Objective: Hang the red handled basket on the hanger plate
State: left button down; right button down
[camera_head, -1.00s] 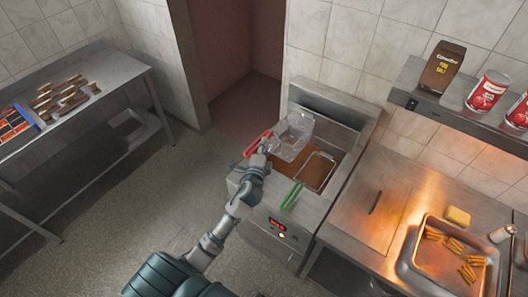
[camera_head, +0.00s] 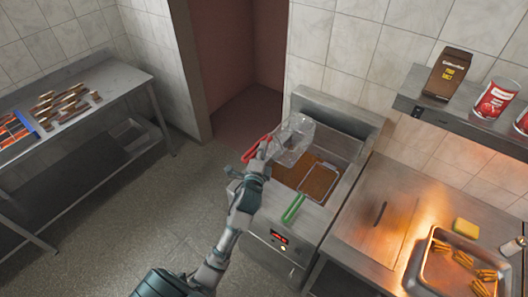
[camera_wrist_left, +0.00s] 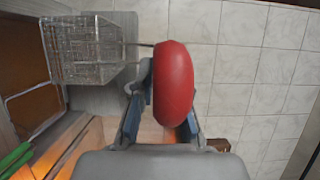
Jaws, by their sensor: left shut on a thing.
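The red handled basket is a wire basket (camera_head: 291,141) with a red handle (camera_head: 255,149). My left gripper (camera_head: 261,158) is shut on the red handle and holds the basket above the back left of the fryer. In the left wrist view the red handle (camera_wrist_left: 173,85) lies between the fingers, with the wire basket (camera_wrist_left: 85,48) to its left. An upright steel plate (camera_head: 345,120) at the fryer's back looks like the hanger plate. The basket is in front of its left part; I see no contact for certain. My right gripper is not in view.
A second basket with a green handle (camera_head: 293,208) sits in the fryer's right part (camera_head: 318,182). A counter with a tray of food (camera_head: 425,262) is to the right, below a shelf (camera_head: 465,118) with containers. A steel table (camera_head: 105,105) stands left.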

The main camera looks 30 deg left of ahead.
pick_arm(q)
jog(key=shift+w+d+f+b, duration=0.1)
jog(key=shift+w+f+b, duration=0.45)
jog(key=shift+w, duration=0.25)
jog(key=shift+w+f+b, duration=0.45)
jog(key=shift+w+b, duration=0.1)
jog(key=shift+w, duration=0.2)
jog(key=shift+w+d+f+b, duration=0.1)
jog(key=shift+w+f+b, duration=0.45)
jog(key=shift+w, duration=0.25)
jog(key=shift+f+b, duration=0.35)
jog(key=shift+f, duration=0.2)
jog(key=c, duration=1.1)
grip_release()
jog(key=shift+s+f, duration=0.1)
jog(key=shift+s, duration=0.05)
